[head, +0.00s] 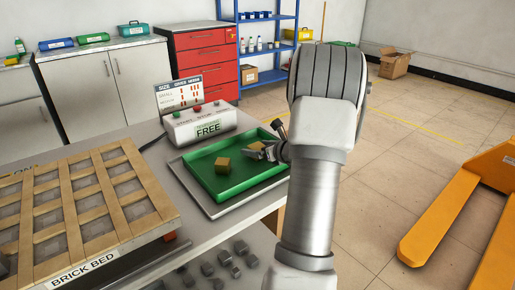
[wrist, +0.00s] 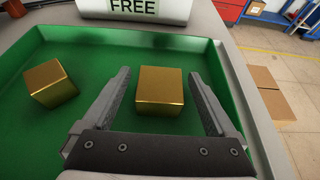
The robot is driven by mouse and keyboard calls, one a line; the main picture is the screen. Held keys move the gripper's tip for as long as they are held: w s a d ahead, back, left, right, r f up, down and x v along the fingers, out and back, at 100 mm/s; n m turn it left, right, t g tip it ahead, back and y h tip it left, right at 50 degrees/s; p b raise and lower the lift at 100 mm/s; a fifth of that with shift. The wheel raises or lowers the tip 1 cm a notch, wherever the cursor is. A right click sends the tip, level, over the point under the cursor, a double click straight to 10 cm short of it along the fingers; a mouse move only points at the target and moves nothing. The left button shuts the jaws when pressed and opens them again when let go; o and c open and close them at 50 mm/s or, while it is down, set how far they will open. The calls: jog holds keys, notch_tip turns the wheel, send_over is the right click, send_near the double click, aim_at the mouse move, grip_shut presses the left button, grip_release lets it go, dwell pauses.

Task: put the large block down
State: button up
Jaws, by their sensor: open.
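A gold block, seemingly the large one, lies in the green tray (head: 213,188). It shows in the wrist view (wrist: 160,92) between the two fingers of my gripper (wrist: 161,76), with a gap on each side. In the head view this block (head: 256,149) is partly covered by my gripper (head: 265,151). My gripper is open, low over the tray's right side, and holds nothing. A second gold block (head: 222,165) lies apart to the left in the same tray, also in the wrist view (wrist: 50,83).
A control box reading FREE (head: 202,124) stands behind the tray. The slatted brick bed (head: 105,190) is at the left on the table. Several grey blocks (head: 225,257) lie at the front. A yellow pallet jack (head: 440,217) stands on the floor at right.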

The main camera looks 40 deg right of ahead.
jog(key=shift+r, duration=0.2)
jog(key=p+v, duration=0.3)
jog(key=v, duration=0.9)
jog(key=shift+f, duration=0.1)
